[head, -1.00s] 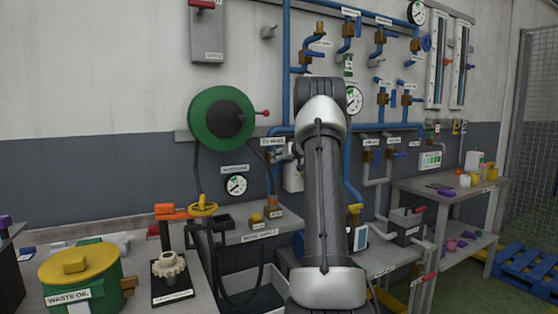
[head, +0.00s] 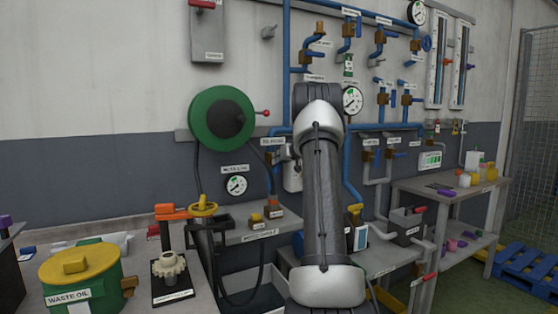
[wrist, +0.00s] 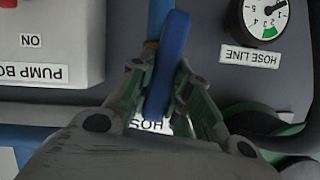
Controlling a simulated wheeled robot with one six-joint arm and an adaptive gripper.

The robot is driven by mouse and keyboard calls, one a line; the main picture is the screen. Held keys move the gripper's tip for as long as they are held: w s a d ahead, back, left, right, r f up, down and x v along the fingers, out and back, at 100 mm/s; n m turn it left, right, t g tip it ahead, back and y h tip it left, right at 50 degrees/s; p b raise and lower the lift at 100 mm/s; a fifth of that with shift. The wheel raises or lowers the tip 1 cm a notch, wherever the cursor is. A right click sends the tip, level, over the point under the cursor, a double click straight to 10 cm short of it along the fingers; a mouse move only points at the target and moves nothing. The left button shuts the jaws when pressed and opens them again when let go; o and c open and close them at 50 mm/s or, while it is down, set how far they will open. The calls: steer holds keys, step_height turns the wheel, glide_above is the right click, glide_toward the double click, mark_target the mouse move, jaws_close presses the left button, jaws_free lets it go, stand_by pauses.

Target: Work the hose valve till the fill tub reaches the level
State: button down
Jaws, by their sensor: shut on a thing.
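My gripper (wrist: 163,88) is shut on a blue lever handle (wrist: 168,62), which stands upright between its fingers in the wrist view. A label partly hidden behind the fingers starts with "HOS". In the head view my own arm hides the gripper and the lever. The hose line gauge (wrist: 264,16) shows in the wrist view and also in the head view (head: 236,185). A grey tub (head: 258,300) sits low under the hose shelf; I cannot tell whether it is the fill tub, and no water level in it is readable.
The pump box (wrist: 50,40) is close beside my gripper. A green hose reel (head: 221,119) hangs on the wall. A waste oil drum (head: 80,280) stands at the lower left. Blue pipes and other valves (head: 384,97) crowd the wall. A bench (head: 450,190) stands at right.

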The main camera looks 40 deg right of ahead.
steer(key=m+y, duration=0.1)
steer(key=m, duration=0.1)
steer(key=shift+s+d+f+m+t+y, duration=0.1)
steer(key=shift+d+f+m+t+y, duration=0.05)
steer(key=shift+d+m+t+y, duration=0.2)
steer(key=m+y, duration=0.1)
steer(key=m+t+y, duration=0.1)
steer(key=m, duration=0.1)
steer(key=shift+d+f, duration=0.15)
steer(key=shift+f, duration=0.05)
steer(key=shift+s+d+f+m+t+y, duration=0.15)
steer(key=shift+m+t, duration=0.3)
steer(key=shift+m, duration=0.6)
steer(key=shift+w+a+f+m+t+y, duration=0.15)
steer(key=shift+m+t+y, duration=0.25)
steer(key=shift+m, duration=0.65)
steer(key=shift+s+d+f+m+t+y, duration=0.15)
steer(key=shift+m+t, duration=0.35)
steer(key=shift+m, duration=0.55)
steer(key=c, duration=1.3)
jaws_free()
